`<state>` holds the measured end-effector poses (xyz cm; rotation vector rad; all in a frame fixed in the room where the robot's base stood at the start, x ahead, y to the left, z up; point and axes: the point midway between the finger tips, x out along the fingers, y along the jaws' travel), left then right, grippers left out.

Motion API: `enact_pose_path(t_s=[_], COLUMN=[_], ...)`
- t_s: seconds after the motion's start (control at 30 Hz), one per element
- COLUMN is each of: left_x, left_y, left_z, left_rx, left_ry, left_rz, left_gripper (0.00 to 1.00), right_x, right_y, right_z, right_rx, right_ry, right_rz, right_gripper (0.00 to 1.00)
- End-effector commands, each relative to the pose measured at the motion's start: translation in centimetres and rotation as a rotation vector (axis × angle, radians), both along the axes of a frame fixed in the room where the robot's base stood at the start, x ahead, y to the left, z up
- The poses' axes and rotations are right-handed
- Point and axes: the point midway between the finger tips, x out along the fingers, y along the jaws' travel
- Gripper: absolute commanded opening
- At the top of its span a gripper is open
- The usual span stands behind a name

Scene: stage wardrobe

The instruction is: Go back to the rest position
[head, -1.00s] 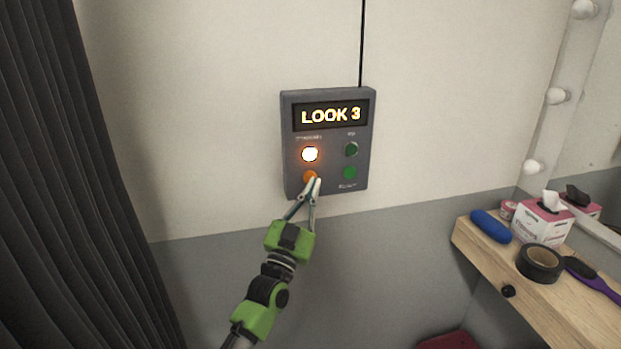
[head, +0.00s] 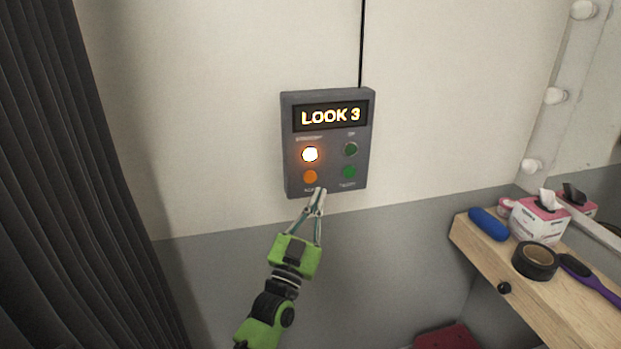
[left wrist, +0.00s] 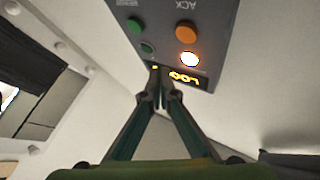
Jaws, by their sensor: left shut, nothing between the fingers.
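My left gripper (head: 318,200) is shut and empty, just below and in front of the lower edge of a grey wall panel (head: 333,184). The panel's display (head: 330,116) reads LOOK 3. The upper left button (head: 310,154) glows bright. Below it is an orange button (head: 310,177), now uncovered. Two green buttons sit on the right side, one upper (head: 351,149) and one lower (head: 349,172). In the left wrist view the shut fingertips (left wrist: 160,78) appear in front of the panel (left wrist: 235,30), which shows upside down. My right gripper is not in view.
A wooden shelf (head: 520,298) at the right holds a blue item (head: 488,225), a tissue box (head: 538,222), black tape (head: 535,261) and a purple brush (head: 590,280). A dark curtain (head: 70,200) hangs at the left. Below the panel the grey wall is bare.

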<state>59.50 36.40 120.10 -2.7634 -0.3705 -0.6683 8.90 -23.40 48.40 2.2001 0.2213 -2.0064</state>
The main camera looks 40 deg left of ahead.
Motion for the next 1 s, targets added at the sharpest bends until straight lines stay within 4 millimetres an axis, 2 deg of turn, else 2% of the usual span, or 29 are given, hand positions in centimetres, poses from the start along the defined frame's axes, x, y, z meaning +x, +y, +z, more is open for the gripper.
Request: enact_pose_path(t_s=[0.37, 0.47, 0.53, 0.57, 0.67, 0.7, 0.77, 0.8, 0.87, 1.0], left_x=[0.0, 0.3, 0.8, 1.1, 1.8, 1.9, 1.8, 1.5, 0.8, -2.1], left_y=[0.0, -0.1, -0.4, -0.6, -1.6, -2.1, -2.9, -3.4, -4.2, -6.2], left_z=[0.0, -1.3, -3.7, -5.2, -11.8, -14.8, -19.5, -22.5, -27.0, -37.3], left_rx=[0.000, -0.004, -0.014, -0.018, -0.042, -0.052, -0.068, -0.079, -0.095, -0.130], left_ry=[0.000, 0.023, 0.071, 0.100, 0.226, 0.284, 0.373, 0.431, 0.519, 0.722], left_rz=[0.000, -0.005, -0.015, -0.022, -0.049, -0.061, -0.078, -0.089, -0.106, -0.135], left_gripper=[0.00, 0.00, 0.00, 0.00, 0.00, 0.00, 0.00, 0.00, 0.00, 0.00], right_x=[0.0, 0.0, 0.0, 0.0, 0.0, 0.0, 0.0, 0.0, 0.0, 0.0], right_y=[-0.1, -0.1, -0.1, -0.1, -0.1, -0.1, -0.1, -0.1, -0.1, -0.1], right_z=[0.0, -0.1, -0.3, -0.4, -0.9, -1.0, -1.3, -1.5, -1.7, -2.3], right_rx=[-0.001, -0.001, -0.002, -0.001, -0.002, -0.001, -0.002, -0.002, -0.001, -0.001], right_ry=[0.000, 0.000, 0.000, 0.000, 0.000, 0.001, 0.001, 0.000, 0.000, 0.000], right_rz=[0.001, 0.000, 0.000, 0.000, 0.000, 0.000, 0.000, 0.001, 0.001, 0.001], right_gripper=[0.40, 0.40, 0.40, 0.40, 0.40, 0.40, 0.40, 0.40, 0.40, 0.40])
